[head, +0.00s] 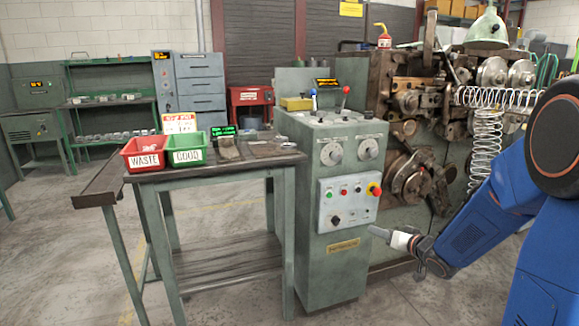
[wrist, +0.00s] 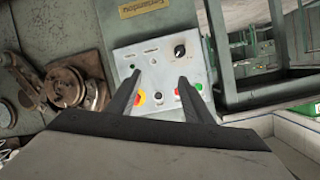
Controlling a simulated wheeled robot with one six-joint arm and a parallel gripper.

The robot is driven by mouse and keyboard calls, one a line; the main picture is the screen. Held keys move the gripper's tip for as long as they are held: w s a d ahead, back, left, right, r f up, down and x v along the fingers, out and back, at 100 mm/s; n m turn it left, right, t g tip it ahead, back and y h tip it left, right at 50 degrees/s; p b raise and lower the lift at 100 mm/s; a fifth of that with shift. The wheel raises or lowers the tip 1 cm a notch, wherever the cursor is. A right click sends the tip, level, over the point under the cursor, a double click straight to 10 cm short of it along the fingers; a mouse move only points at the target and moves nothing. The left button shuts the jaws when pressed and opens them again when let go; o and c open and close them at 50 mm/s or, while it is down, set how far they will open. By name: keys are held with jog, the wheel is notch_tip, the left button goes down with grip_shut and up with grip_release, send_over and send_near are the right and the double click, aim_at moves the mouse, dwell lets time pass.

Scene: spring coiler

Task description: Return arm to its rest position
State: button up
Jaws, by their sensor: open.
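My blue arm (head: 490,215) comes in from the right of the head view. At its end my gripper (head: 385,235) is in front of the lower right side of the green control cabinet (head: 325,265), seemingly clear of it. In the wrist view my gripper (wrist: 160,80) has two dark fingers spread apart with nothing between them. Beyond them is the cabinet's light grey button panel (wrist: 155,55), with a black knob and several coloured buttons. The same panel shows in the head view (head: 347,203).
A workbench (head: 150,178) with a red WASTE bin (head: 142,156) and a green GOOD bin (head: 187,157) stands left of the cabinet. The coiling machine (head: 405,120) with hanging springs (head: 485,140) is behind my arm. Open floor lies in front.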

jog(key=s+d+r+m+g+h, duration=0.1)
jog(key=s+d+r+g+h, duration=0.2)
jog(key=s, duration=0.4)
jog(key=s+r+h, duration=0.3)
jog(key=s+r, duration=0.1)
jog(key=s, duration=0.3)
jog(key=s+a+n+g, duration=0.1)
jog(key=s+a+g, duration=0.2)
jog(key=s, duration=1)
jog(key=s+a+g+y, duration=0.1)
jog(key=s+a, duration=0.3)
jog(key=s, duration=0.9)
jog(key=shift+s+f+n+g+y, duration=0.2)
jog(key=shift+s+n+g+y, duration=0.15)
jog(key=shift+g, duration=0.55)
